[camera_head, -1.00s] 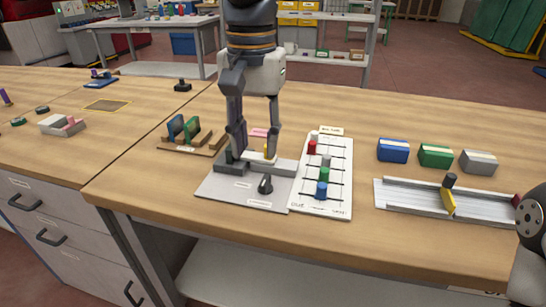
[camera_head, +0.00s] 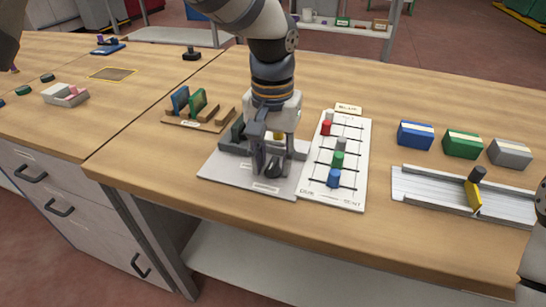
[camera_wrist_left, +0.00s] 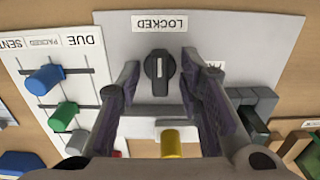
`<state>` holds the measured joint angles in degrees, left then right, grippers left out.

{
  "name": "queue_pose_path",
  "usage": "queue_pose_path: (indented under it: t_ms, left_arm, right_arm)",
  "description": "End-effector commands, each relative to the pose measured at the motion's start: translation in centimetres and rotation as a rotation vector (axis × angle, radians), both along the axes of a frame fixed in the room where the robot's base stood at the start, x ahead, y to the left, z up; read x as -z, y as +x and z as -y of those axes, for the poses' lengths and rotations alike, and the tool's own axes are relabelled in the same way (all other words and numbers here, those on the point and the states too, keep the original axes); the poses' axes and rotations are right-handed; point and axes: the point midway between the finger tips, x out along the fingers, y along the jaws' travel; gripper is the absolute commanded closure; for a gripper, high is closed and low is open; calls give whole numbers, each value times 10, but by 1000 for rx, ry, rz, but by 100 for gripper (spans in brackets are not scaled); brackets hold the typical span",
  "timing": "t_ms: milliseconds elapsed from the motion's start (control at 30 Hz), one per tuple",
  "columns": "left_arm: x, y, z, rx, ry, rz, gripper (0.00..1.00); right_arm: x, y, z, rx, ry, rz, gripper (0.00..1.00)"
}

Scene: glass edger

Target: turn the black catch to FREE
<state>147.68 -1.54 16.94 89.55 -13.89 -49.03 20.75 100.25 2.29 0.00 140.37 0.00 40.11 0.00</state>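The black catch (camera_wrist_left: 160,73) is a round knob with a raised bar on the grey plate (camera_wrist_left: 240,40). Its white mark lies in line with the LOCKED label (camera_wrist_left: 160,23). Another label (camera_wrist_left: 213,68) is partly hidden behind a finger. My left gripper (camera_wrist_left: 160,65) is open, with one finger on each side of the catch; whether they touch it I cannot tell. In the head view the left gripper (camera_head: 268,165) points down over the catch (camera_head: 273,171), which is partly covered. My right gripper is not in view.
A yellow peg (camera_wrist_left: 171,143) stands on the plate behind the catch. A white board (camera_head: 318,185) with coloured pegs lies close to the right. A slotted wooden rack (camera_head: 193,125) stands behind left. A metal rail (camera_head: 430,190) lies farther right. The front table strip is clear.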

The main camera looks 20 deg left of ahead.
Motion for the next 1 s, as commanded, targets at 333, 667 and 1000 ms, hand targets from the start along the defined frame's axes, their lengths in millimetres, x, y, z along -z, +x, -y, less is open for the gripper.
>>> queue_pose_path:
  t_ms: [333, 667, 1000]
  left_arm:
    - [-1, 0, 0, 0, 0, 1, 100]
    - [-1, 0, 0, 20, 0, 1, 100]
    - [-3, 0, 1, 221, -1, 4, 100]
  right_arm:
    - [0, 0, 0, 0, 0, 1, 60]
    - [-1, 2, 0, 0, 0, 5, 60]
    - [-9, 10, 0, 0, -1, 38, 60]
